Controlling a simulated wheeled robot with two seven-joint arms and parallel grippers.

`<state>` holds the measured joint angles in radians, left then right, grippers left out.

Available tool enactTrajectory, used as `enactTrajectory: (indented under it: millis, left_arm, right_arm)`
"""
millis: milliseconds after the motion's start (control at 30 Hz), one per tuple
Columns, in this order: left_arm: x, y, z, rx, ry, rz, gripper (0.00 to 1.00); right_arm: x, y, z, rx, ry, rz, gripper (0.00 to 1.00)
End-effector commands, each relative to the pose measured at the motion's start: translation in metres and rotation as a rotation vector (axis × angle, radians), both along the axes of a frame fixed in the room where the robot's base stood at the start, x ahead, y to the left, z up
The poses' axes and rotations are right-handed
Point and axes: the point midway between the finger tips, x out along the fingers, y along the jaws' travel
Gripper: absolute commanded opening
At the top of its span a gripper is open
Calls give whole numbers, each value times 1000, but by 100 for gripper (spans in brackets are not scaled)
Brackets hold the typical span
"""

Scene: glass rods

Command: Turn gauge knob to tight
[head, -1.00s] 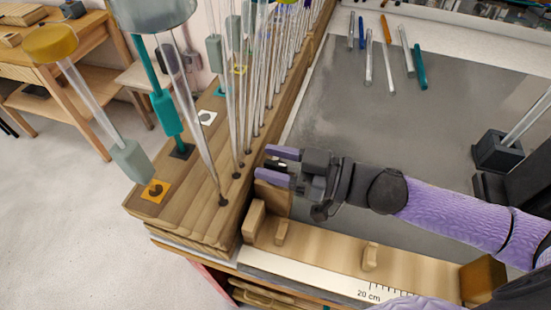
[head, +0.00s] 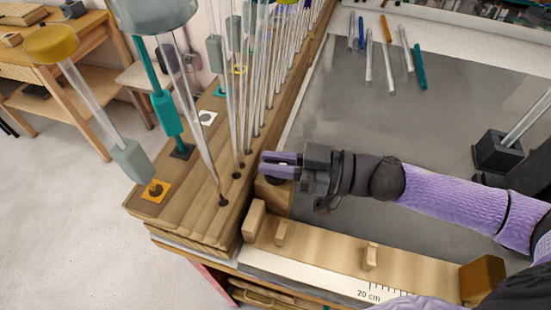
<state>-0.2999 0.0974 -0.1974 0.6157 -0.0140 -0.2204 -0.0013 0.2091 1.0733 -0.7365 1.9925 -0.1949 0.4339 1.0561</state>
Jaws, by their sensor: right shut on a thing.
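The wooden length gauge (head: 325,253) lies along the near edge of the bench, with a "20 cm" scale on its front strip. A wooden block (head: 272,197) stands at its left end. A dark round part that looks like the gauge knob (head: 275,181) shows on this block, just under the fingers, mostly hidden by them. My right gripper (head: 279,164) comes in from the right with its purple fingers pointing left, shut on the knob. The knob's turn position cannot be read. My left gripper is out of view.
A wooden rack (head: 172,218) with several upright glass rods stands close left of the fingertips. Several loose rods (head: 388,55) lie at the back of the grey mat (head: 375,115). A dark block (head: 497,152) holding a tilted rod stands at right. The mat's middle is clear.

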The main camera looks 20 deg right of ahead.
Motion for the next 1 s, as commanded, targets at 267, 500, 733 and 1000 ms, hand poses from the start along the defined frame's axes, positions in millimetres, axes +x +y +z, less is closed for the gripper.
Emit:
enactTrajectory:
  millis: [267,500,733,1000]
  left_arm:
    - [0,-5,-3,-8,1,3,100]
    - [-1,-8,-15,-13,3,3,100]
    - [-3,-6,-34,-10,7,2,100]
    - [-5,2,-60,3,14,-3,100]
  right_arm:
    - [2,-1,0,-2,-4,243,0]
    - [2,0,-2,-2,-3,472,0]
    - [2,0,-4,-1,-4,690,0]
    - [1,0,-4,0,-3,940,0]
